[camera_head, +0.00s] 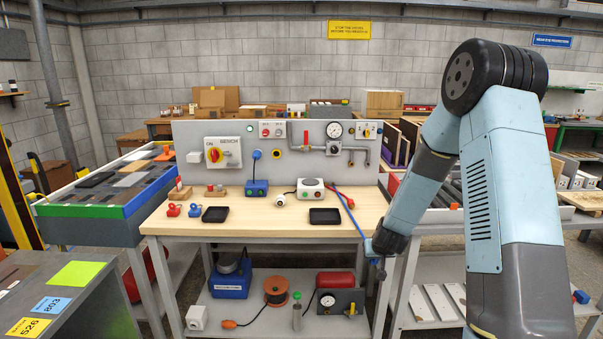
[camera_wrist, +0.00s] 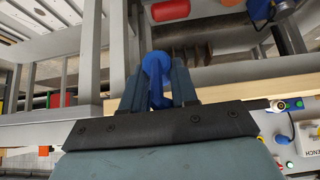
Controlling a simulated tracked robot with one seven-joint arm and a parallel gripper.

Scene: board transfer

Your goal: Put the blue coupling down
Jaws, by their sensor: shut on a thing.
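The blue coupling (camera_wrist: 157,66) is between the two fingers of my gripper (camera_wrist: 158,92) in the wrist view, and the fingers are shut on it. Its lower part is partly hidden by the fingers. In the head view my gripper (camera_head: 378,262) hangs at the right front corner of the workbench, beside the edge and low near the top's height. A thin blue hose (camera_head: 356,222) runs from the bench top to the gripper. The coupling itself is small and hard to make out there.
The wooden bench top (camera_head: 265,218) carries two black trays (camera_head: 215,214) (camera_head: 324,216), red padlocks (camera_head: 174,210), a blue socket box (camera_head: 255,188) and a white round-topped device (camera_head: 311,190). The front middle is clear. A lower shelf (camera_head: 265,318) holds several items.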

